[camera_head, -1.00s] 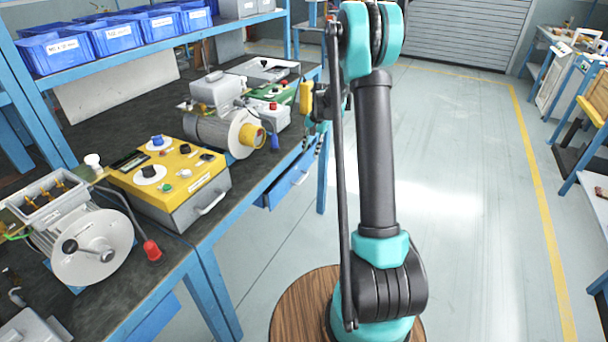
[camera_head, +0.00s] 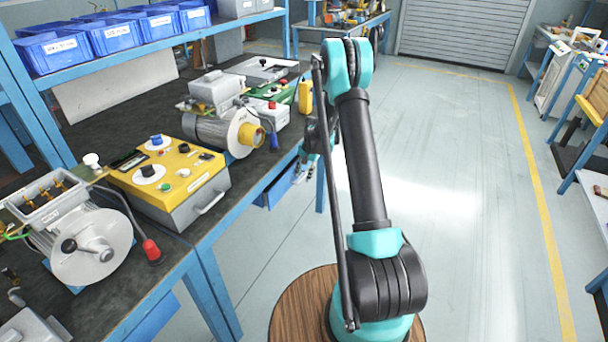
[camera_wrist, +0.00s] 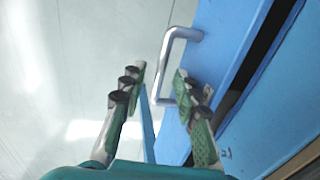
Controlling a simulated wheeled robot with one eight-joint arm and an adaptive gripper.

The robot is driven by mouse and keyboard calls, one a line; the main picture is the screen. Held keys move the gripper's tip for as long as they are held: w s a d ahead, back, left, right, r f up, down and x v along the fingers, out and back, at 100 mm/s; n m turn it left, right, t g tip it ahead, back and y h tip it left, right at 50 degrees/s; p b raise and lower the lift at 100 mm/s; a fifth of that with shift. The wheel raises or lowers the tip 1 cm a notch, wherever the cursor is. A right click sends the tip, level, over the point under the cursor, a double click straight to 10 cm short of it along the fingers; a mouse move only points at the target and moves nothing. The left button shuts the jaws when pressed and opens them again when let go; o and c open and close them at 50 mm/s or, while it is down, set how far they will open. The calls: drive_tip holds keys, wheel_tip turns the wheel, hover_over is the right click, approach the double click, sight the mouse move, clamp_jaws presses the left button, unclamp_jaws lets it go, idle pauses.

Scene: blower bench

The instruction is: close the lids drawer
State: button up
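A blue drawer (camera_head: 274,190) hangs under the bench's front edge, partly hidden by my gripper in the head view. In the wrist view its blue front (camera_wrist: 222,25) fills the right side, with a dark gap behind it, so it stands out a little. A pale bent handle (camera_wrist: 170,48) sticks out from the front. No label is readable. My gripper (camera_wrist: 160,75) is open at the drawer front, with the handle's bar showing between its fingertips. Whether a finger touches the handle or front, I cannot tell. In the head view my gripper (camera_head: 307,170) is small and partly hidden.
The bench top (camera_head: 235,185) carries a yellow control box (camera_head: 175,180), a blower motor (camera_head: 225,130) and a yellow handheld device (camera_head: 305,96) near the edge. A blue bench leg (camera_head: 321,185) stands beside the drawer. The floor (camera_head: 450,190) to the right is clear.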

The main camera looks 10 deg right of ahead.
clamp_jaws()
idle(0.4)
drive_tip(key=shift+w+a, duration=0.8)
drive_tip(key=shift+a, duration=0.3)
unclamp_jaws()
drive_tip(key=shift+a, duration=0.1)
drive_tip(key=shift+r, duration=0.1)
